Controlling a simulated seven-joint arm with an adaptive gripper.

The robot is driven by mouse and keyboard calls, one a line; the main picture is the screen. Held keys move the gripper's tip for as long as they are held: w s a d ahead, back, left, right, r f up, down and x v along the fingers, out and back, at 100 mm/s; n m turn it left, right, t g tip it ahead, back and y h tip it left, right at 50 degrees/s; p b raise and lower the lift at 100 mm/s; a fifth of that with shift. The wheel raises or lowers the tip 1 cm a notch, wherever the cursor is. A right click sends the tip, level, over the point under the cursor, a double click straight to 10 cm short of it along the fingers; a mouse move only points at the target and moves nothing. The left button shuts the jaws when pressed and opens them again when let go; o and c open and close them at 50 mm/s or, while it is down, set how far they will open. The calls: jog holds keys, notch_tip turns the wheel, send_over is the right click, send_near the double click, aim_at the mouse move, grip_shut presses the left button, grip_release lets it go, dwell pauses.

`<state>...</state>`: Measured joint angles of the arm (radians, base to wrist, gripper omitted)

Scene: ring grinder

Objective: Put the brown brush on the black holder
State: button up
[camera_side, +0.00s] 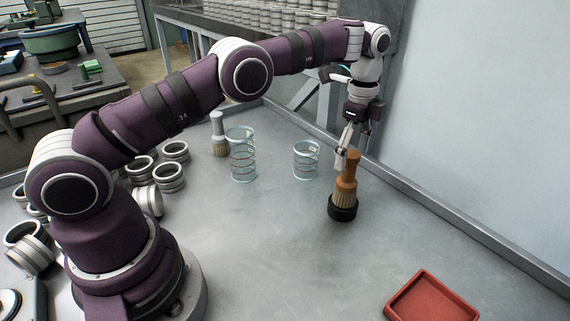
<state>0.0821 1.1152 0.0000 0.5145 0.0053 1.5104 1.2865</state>
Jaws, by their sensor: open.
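The brown brush (347,178) stands nearly upright, bristles down, on the black holder (343,209), a low round base on the grey table. Its bristles meet the holder's top; how deep they sit inside is hidden. My gripper (343,160) points down just at the upper left of the brush's handle top. It is open, and I see nothing held in it. The handle top partly overlaps the fingers in the picture, so I cannot tell whether they touch.
Several metal rings (169,176) lie at the left. A red tray (432,299) sits at the front right. The table's middle is clear. A raised edge (470,221) borders the right side.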

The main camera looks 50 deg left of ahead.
jog(key=shift+r, duration=0.75)
jog(key=s+a+r+n+t, duration=0.2)
jog(key=s+r+n+t, duration=0.1)
jog(key=s+r+n, duration=0.65)
jog(key=s+a+f+n+t, duration=0.1)
jog(key=s+f+n+t, duration=0.1)
jog(key=s+n, duration=0.4)
jog(key=s, duration=0.5)
jog(key=shift+t, duration=0.3)
